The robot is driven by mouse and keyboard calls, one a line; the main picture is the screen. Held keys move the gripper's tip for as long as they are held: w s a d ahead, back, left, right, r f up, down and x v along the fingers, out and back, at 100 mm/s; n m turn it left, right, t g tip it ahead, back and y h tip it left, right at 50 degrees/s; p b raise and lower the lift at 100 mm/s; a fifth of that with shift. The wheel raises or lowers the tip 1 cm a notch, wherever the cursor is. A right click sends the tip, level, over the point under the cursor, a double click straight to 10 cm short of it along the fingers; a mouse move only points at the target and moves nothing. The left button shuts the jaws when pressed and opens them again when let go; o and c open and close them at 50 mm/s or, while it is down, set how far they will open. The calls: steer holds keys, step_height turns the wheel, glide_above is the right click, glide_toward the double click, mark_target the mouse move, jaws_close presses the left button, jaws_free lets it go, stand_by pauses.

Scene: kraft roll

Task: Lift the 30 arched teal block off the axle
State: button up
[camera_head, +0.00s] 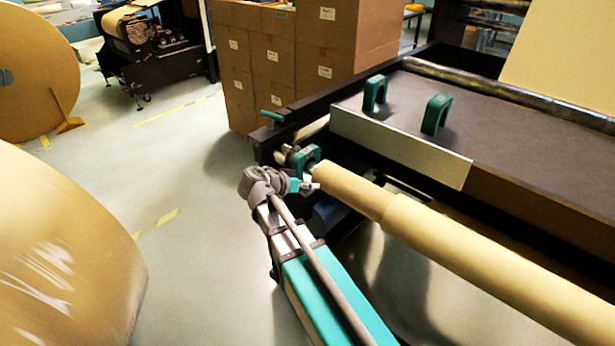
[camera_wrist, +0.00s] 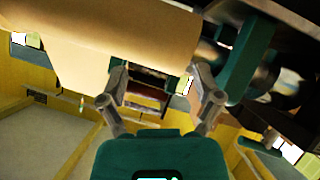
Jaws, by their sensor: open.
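An arched teal block (camera_head: 304,158) sits over the axle at the left end of the kraft roll (camera_head: 430,235). In the wrist view, a teal upright that looks like this block (camera_wrist: 248,60) stands just right of my right finger, beyond the roll's end. My gripper (camera_head: 311,187) is beside the axle end, near the block. In the wrist view, my gripper (camera_wrist: 158,82) has its fingers spread with nothing held between them, and the roll (camera_wrist: 100,40) lies across in front of the tips. I cannot read a number on the block.
Two more arched teal blocks, one farther (camera_head: 375,92) and one nearer (camera_head: 436,113), stand on the dark machine bed (camera_head: 500,130). A pale metal plate (camera_head: 400,147) edges the bed. Stacked cartons (camera_head: 300,55) stand behind. Open floor (camera_head: 190,185) lies left, with large rolls at the far left.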

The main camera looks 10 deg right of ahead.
steer(key=w+a+r+m+t+h+b, duration=0.1)
steer(key=w+a+m+t+h+b, duration=0.1)
steer(key=w+a+t+b, duration=0.3)
steer(key=a+h+b, duration=0.1)
steer(key=a, duration=0.3)
steer(key=shift+w+r+m, duration=0.15)
steer(key=shift+w+m, duration=0.15)
steer(key=shift+m, duration=0.1)
glide_toward(305, 151)
steer(key=shift+f+x, duration=0.2)
steer(key=shift+x, duration=0.6)
steer(key=shift+f+x, duration=0.15)
steer(key=shift+x, duration=0.6)
steer(key=shift+f+x, duration=0.2)
steer(key=shift+x, duration=0.6)
steer(key=shift+x, duration=2.6)
steer(key=shift+r, duration=0.1)
steer(key=shift+c, duration=0.3)
